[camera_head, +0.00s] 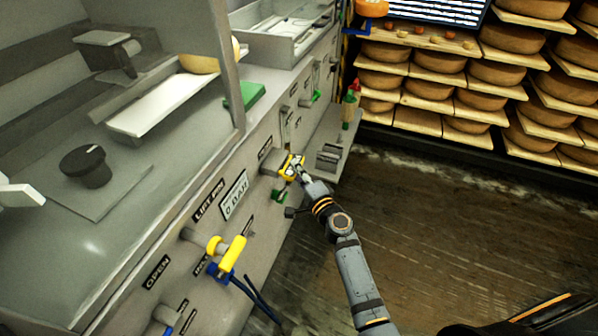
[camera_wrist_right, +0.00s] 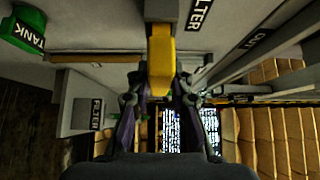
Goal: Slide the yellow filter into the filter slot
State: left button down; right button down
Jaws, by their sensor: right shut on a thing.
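The yellow filter (camera_head: 289,172) is at the front of the grey machine panel in the head view. It also shows as a yellow block (camera_wrist_right: 160,62) in the wrist view. My right gripper (camera_head: 298,169) is shut on it, with one finger on each side in the wrist view (camera_wrist_right: 161,92). The filter's far end meets a grey housing (camera_wrist_right: 160,10) beside a FILTER label, which looks like the filter slot (camera_head: 267,154). How deep the filter sits in it cannot be told.
A small shelf (camera_head: 341,135) holds a grey block (camera_head: 329,157) just right of the gripper. A green TANK piece (camera_wrist_right: 24,32) is close by. A yellow handle (camera_head: 232,254) with blue hoses sticks out lower left. Cheese racks (camera_head: 470,70) stand behind; the floor is clear.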

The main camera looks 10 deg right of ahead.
jog(key=shift+w+a, duration=0.45)
jog(key=shift+a, duration=0.15)
jog(key=c, duration=1.1)
grip_release()
jog(key=shift+c, duration=0.2)
jog(key=shift+s, duration=0.1)
jog(key=shift+s+d, duration=0.1)
jog(key=shift+s, duration=0.2)
jog(key=v, duration=1.1)
jog(key=shift+s, duration=0.15)
